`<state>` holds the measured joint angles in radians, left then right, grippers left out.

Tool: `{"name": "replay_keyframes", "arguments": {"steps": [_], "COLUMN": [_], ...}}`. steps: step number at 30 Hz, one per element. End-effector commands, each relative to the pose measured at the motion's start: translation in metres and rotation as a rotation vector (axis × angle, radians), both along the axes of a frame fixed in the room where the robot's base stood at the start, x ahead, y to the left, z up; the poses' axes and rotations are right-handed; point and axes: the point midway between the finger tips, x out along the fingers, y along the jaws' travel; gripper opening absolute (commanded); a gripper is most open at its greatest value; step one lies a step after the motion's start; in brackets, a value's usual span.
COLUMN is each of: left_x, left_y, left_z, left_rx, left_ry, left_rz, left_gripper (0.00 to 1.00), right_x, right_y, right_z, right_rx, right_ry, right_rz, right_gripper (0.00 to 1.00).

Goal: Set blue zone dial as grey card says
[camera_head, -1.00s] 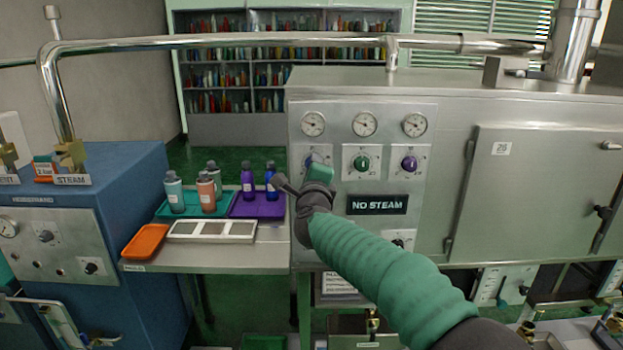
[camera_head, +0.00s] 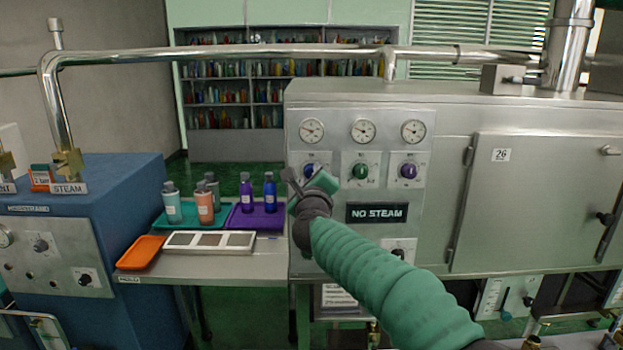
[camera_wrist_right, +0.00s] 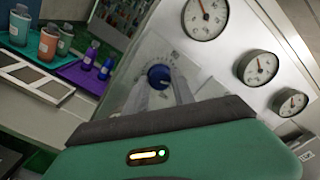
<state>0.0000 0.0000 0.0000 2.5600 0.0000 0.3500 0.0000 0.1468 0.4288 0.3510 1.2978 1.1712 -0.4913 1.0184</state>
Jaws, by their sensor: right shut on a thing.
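The blue zone dial (camera_head: 309,168) is the leftmost of three knobs on the steel machine's front, under the left gauge. My right gripper (camera_head: 306,182) is in front of it and covers its lower part. In the right wrist view, the blue dial (camera_wrist_right: 158,77) stands between the two pale fingers (camera_wrist_right: 160,94), which are shut on it. The dial's pointer and scale are too small to read. I cannot make out a grey card with readable writing. My left gripper is not in view.
A green knob (camera_head: 361,170) and a purple knob (camera_head: 408,171) sit to the right, with gauges above. A NO STEAM sign (camera_head: 377,212) is below. At left, a side table holds bottles on trays, an orange tray (camera_head: 140,252) and a white three-panel holder (camera_head: 210,241).

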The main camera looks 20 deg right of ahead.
Motion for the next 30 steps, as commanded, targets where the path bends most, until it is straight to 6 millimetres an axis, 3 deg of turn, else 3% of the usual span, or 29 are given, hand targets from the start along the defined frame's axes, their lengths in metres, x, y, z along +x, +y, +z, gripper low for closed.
{"name": "replay_keyframes", "arguments": {"steps": [1,5,6,11,22,26,30], "left_x": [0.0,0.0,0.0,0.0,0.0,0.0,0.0], "left_y": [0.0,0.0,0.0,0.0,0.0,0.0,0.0], "left_z": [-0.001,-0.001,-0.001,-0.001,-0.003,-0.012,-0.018], "left_rx": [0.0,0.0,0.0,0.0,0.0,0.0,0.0], "left_ry": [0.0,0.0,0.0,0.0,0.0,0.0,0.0], "left_rz": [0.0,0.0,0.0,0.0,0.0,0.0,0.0], "left_gripper": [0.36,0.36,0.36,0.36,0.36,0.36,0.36], "right_x": [0.001,0.001,0.002,0.001,-0.007,-0.032,-0.072], "right_y": [0.001,0.001,0.001,0.001,0.003,0.009,0.022], "right_z": [-0.009,-0.009,-0.01,-0.007,-0.003,-0.004,-0.003], "right_rx": [0.003,0.003,0.003,0.001,-0.002,-0.005,-0.003], "right_ry": [0.015,0.015,0.015,0.012,0.004,0.002,0.003], "right_rz": [0.002,0.003,0.003,0.002,0.001,0.001,0.003], "right_gripper": [0.0,0.0,0.33,0.52,0.52,0.52,0.52]}}
